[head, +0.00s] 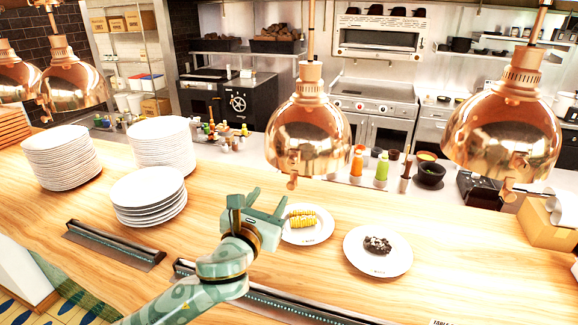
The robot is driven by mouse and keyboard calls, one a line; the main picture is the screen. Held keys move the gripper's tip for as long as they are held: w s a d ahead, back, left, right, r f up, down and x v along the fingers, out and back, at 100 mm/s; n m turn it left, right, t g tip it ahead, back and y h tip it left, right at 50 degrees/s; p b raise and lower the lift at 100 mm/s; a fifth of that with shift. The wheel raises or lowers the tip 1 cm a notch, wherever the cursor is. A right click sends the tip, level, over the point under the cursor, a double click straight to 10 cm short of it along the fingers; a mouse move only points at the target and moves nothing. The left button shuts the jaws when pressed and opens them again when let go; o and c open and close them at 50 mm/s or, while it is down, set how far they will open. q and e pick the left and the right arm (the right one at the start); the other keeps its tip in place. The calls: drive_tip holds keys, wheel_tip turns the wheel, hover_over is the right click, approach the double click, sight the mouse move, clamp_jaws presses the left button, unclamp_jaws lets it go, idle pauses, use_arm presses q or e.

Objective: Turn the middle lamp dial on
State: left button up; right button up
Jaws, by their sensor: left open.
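Several copper heat lamps hang over the wooden pass. The lamp at centre (308,130) has a small copper dial (292,168) low on its front. Another lamp (503,128) hangs at the right with a dial (507,190) at its lower rim, and two more hang at the far left, the nearer one (72,82) partly over the other. My left gripper (262,200) is open and empty, below and left of the centre lamp's dial and apart from it. Its fingers point up. My right gripper is not in view. I cannot tell whether the lamps are lit.
Stacks of white plates (62,160) stand on the left of the pass (335,262). A plate with yellow food (302,219) and a plate with dark food (378,246) lie beneath the lamps. Dark ticket rails (115,246) lie along the front. Sauce bottles (382,168) stand behind.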

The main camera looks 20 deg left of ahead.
sight(291, 164)
use_arm(q)
drive_tip(key=w, duration=1)
drive_tip(key=w+a, duration=0.1)
drive_tip(key=w, duration=0.4)
drive_tip(key=shift+w+a+f, duration=0.1)
drive_tip(key=shift+w, duration=0.1)
drive_tip(key=c, duration=1)
